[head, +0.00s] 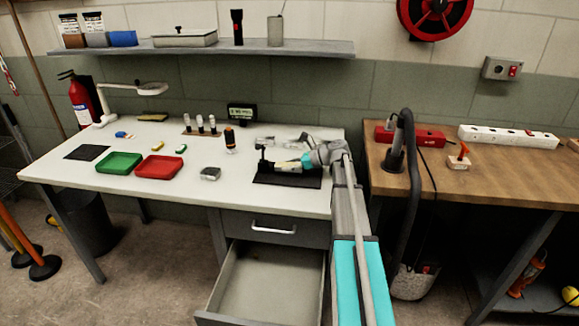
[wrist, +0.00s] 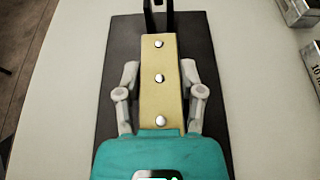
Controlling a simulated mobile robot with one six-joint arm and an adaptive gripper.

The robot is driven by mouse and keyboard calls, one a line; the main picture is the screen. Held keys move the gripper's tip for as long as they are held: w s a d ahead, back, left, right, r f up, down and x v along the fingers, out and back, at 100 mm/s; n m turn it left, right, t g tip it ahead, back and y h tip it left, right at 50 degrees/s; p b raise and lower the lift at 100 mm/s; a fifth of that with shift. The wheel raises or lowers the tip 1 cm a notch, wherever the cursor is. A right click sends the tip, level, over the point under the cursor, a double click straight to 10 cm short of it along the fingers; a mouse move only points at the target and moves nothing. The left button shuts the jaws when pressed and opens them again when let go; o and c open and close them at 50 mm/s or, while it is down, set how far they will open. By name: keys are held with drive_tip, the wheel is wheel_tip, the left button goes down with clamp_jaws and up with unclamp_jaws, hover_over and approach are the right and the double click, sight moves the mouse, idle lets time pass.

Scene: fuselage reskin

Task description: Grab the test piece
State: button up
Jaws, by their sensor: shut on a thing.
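The test piece is a yellowish strip (wrist: 159,95) with three shiny round fasteners along it. In the wrist view it lies lengthwise between the fingers of my gripper (wrist: 159,80), which is shut on it. A black upright holder (wrist: 158,18) stands at its far end; I cannot tell if the two touch. Under them is a dark mat (wrist: 205,50). In the head view my gripper (head: 287,164) is low over the dark mat (head: 285,181) on the white bench, and the strip is mostly hidden there.
A drawer (head: 265,285) hangs open below. Metal blocks (wrist: 298,12) lie right of the mat.

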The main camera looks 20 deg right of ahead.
drive_tip(key=shift+r+p, duration=0.35)
drive_tip(key=shift+r, duration=0.3)
drive_tip(key=s+a+r+p, duration=0.3)
drive_tip(key=a+r+p, duration=0.7)
drive_tip(key=a, duration=0.3)
drive_tip(key=shift+s+a+r, duration=0.15)
drive_tip(key=shift+s+a, duration=0.15)
drive_tip(key=shift+s, duration=0.1)
